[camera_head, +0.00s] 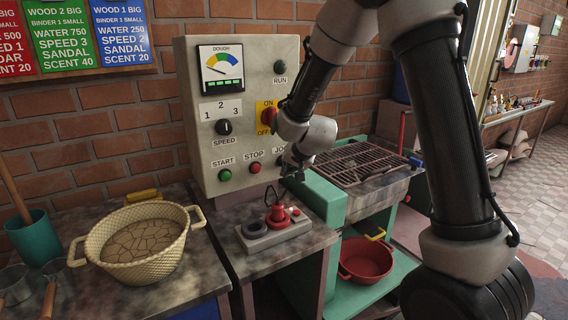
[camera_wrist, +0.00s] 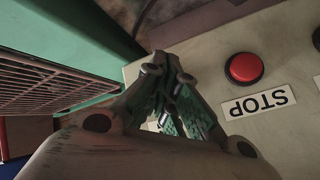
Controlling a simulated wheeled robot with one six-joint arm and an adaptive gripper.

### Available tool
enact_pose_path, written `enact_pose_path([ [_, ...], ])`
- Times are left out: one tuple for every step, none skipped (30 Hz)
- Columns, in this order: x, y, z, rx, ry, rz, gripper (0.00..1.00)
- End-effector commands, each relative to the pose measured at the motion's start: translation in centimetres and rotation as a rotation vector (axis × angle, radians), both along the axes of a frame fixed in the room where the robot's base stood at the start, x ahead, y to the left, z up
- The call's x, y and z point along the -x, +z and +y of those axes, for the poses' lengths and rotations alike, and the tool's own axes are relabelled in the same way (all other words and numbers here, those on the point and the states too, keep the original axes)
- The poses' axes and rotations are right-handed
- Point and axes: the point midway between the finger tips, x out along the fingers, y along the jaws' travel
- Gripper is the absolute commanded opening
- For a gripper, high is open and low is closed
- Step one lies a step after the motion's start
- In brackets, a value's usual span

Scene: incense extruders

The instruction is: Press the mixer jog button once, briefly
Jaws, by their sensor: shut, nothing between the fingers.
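The mixer control panel (camera_head: 242,75) stands against the brick wall in the head view. Its jog label (camera_head: 279,152) is partly covered by my arm, and the jog button is hidden or too small to make out beside my gripper. My gripper (camera_head: 291,172) is shut and empty, close in front of the panel's lower right corner. In the wrist view my gripper's shut fingers (camera_wrist: 168,62) point at the panel, left of the red stop button (camera_wrist: 245,68) and its upside-down label. I cannot tell whether the fingertips touch the panel.
The green start button (camera_head: 225,175), speed knob (camera_head: 223,127) and red switch on a yellow plate (camera_head: 268,118) share the panel. A small base with a red fixture (camera_head: 277,216) stands below my gripper. A green-framed machine with a grate (camera_head: 355,163) is close at the right.

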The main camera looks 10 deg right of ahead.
Motion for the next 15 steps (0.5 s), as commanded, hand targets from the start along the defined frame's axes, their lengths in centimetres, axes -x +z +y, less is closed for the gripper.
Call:
enact_pose_path([
  [0.00,0.00,0.00,0.000,0.000,0.000,0.00],
  [-0.01,0.01,0.00,0.000,0.000,0.000,0.00],
  [-0.03,0.01,0.01,0.000,0.000,0.000,0.00],
  [-0.05,0.01,0.02,0.000,0.000,0.000,0.00],
  [-0.06,0.00,0.02,0.000,0.000,0.000,0.00],
  [-0.09,0.00,0.03,-0.001,-0.001,0.000,0.00],
  [-0.12,-0.01,0.04,-0.001,-0.001,0.000,0.00],
  [-0.15,-0.01,0.04,-0.001,-0.001,0.000,0.00],
  [-0.20,-0.01,0.06,-0.001,-0.001,0.000,0.00],
  [-0.23,-0.01,0.07,0.000,0.000,0.000,0.00],
  [-0.27,-0.01,0.08,0.000,0.000,0.000,0.00],
  [-0.31,0.00,0.09,0.000,0.000,0.000,0.00],
  [-0.35,0.00,0.11,0.000,0.000,0.000,0.00],
  [-0.39,0.00,0.12,0.001,0.001,0.000,0.00],
  [-0.44,0.00,0.14,0.001,0.001,0.000,0.00],
])
